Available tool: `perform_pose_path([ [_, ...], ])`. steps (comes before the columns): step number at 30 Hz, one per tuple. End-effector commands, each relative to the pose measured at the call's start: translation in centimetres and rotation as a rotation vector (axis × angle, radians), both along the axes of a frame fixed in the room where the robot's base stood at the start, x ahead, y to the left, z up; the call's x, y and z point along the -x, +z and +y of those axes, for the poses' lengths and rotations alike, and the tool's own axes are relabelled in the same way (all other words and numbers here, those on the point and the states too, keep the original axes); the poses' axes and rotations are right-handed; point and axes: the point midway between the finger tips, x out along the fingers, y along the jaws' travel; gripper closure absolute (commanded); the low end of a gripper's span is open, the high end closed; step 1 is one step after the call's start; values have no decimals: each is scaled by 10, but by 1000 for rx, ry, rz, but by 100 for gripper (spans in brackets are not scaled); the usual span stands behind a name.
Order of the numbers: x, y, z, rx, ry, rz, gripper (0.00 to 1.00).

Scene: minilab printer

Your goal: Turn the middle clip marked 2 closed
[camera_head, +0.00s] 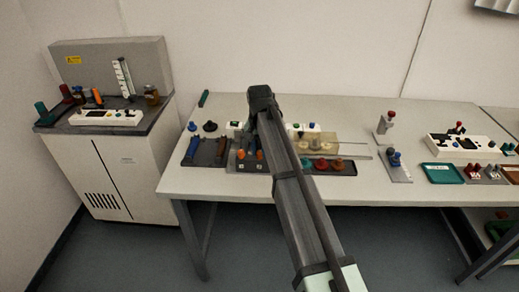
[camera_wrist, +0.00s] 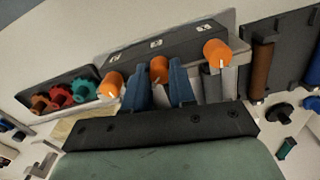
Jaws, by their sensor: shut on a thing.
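A dark block (camera_wrist: 195,42) carries a row of three clips with orange round ends and small white number labels. In the wrist view, the middle clip (camera_wrist: 158,68) sits between the two blue fingers of my gripper (camera_wrist: 157,78), which is shut on it. The left clip (camera_wrist: 110,84) and the right clip (camera_wrist: 217,52) stand free on either side; the left one is close to a finger. The label digits are too small to read surely. In the head view my arm hides the gripper and part of the block, and two orange ends (camera_head: 260,155) show beside it.
A dark tray with red, orange and teal knobs (camera_wrist: 60,97) lies left of the block in the wrist view. A dark holder with a brown bar (camera_wrist: 262,68) stands to the right. Small black parts (camera_wrist: 279,112) lie nearby. The table's right middle (camera_head: 420,190) has bare room.

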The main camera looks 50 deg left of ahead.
Motion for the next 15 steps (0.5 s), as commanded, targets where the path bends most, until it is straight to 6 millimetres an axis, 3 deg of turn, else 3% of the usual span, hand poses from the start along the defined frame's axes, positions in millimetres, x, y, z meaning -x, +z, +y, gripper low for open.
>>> perform_pose_path([
  [15,0,0,0,0,490,0,100],
])
